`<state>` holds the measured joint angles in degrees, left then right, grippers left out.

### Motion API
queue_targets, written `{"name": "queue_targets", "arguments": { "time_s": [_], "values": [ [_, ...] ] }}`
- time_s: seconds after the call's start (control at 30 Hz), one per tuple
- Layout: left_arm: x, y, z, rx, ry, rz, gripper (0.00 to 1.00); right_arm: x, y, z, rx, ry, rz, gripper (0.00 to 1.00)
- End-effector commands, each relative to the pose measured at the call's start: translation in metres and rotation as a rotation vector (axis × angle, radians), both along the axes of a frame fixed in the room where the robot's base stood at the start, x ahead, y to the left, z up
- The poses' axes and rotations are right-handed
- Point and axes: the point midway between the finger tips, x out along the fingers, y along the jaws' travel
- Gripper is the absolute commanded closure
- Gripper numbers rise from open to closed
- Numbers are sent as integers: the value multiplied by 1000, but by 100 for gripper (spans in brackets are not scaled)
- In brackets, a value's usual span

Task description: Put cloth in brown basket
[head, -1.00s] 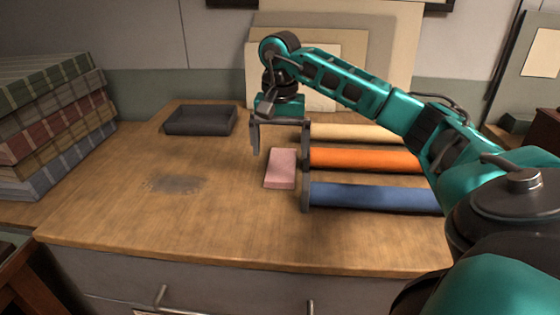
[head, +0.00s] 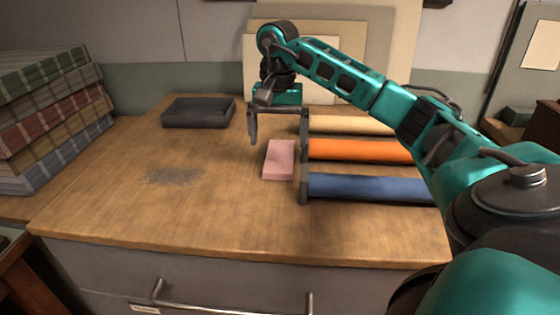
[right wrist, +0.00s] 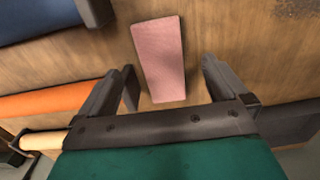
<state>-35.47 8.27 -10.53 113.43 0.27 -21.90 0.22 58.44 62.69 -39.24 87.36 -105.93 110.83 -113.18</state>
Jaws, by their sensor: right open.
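A pink folded piece, probably the cloth (head: 278,160), lies flat on the wooden counter, left of the rolls. My right gripper (head: 278,138) is open and empty over its far end, with the fingers apart and pointing down. The pink cloth also shows in the right wrist view (right wrist: 160,50), between and beyond the open fingers (right wrist: 167,72), with no visible contact. No clearly brown basket shows. A dark grey shallow tray (head: 198,121) stands at the back left of the counter and looks empty. My left gripper is not in view.
Orange (head: 360,151), blue (head: 370,187) and cream (head: 350,125) rolls lie in a rack with a dark end (head: 304,185), close right of the pink cloth. Stacked plaid fabrics (head: 50,120) stand at the far left. The counter's left middle and front (head: 200,215) are clear.

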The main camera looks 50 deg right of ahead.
Motion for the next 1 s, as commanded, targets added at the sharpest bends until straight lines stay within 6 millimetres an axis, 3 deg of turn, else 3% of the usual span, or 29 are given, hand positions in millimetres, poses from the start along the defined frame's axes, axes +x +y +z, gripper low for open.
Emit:
{"name": "queue_targets", "arguments": {
  "time_s": [0.23, 0.5, 0.8, 1.0],
  "values": [
    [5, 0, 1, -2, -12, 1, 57, -1, 0, -20, 0, 1, 0, 0],
    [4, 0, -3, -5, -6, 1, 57, -1, -1, -58, -1, 1, 1, 0],
    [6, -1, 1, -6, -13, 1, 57, -1, -1, -62, 0, -1, 1, 0],
    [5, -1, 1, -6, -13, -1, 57, -1, -1, -62, 0, -1, 0, 19]
  ]
}}
